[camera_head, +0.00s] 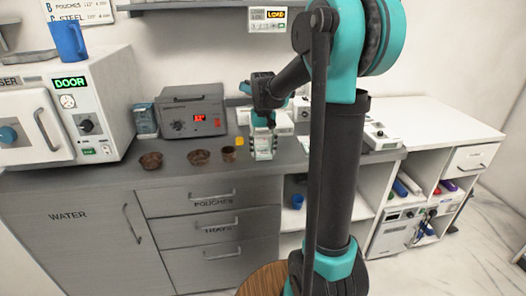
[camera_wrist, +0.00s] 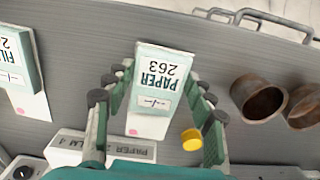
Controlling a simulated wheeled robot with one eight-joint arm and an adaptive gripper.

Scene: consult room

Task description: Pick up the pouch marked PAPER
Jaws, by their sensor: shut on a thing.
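The pouch marked PAPER (camera_wrist: 160,85) is white with a pale green edge, the number 263 and a pink dot; its print is upside down in the wrist view. My gripper (camera_wrist: 158,98) has its dark-padded fingers on both sides of this pouch and is shut on it. In the head view my gripper (camera_head: 262,128) is low over the grey counter, with the white and green pouch (camera_head: 264,150) under it. I cannot tell whether the pouch touches the counter. A similar pouch marked FIL (camera_wrist: 18,62), partly cut off, stands at the left.
Brown bowls (camera_head: 199,157) and a brown cup (camera_wrist: 264,102) sit near the pouch. A small yellow object (camera_wrist: 192,139) is close to one finger. A white box (camera_wrist: 70,147) lies near the gripper base.

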